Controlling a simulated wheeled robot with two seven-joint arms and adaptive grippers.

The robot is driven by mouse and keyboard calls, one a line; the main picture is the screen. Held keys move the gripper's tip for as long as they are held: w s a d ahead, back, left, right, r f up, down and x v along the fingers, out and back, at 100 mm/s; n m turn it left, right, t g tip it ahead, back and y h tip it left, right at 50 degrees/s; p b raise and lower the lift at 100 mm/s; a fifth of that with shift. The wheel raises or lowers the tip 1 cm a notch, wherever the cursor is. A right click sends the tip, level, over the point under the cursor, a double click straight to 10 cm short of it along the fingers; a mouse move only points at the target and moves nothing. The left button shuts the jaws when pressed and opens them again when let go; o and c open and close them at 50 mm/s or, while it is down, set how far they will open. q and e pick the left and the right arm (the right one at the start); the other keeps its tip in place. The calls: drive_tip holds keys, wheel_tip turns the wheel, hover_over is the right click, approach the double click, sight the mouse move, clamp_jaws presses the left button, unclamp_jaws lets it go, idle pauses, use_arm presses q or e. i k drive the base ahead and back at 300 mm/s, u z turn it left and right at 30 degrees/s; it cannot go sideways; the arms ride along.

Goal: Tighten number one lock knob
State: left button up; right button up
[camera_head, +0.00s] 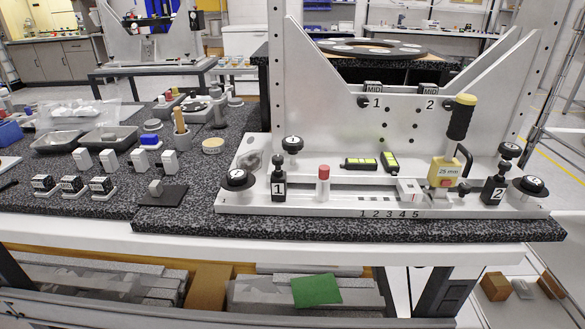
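The metal mirror fixture (350,199) stands on a speckled dark slab. A black block marked 1 (278,191) sits at its left, with a small black knob (277,161) on top. A wide black knob (237,178) is to its left and another black knob (292,144) stands behind it. I cannot tell from the picture which of these is the number one lock knob or how tight any is. A black block marked 2 (494,190) stands at the right end beside a round black knob (531,185). Neither of my grippers is in view.
A red-capped white cylinder (323,183) stands near block 1. A yellow-topped black handle (461,118) rises above a yellow block (442,172) at the right. Two black-and-yellow pieces (361,164) lie behind. Trays (107,138) and small blocks cover the left bench.

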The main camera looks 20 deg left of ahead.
sight(238, 180)
drive_tip(key=z, duration=0.5)
drive_tip(key=i, duration=1.05)
drive_tip(key=u, duration=0.55)
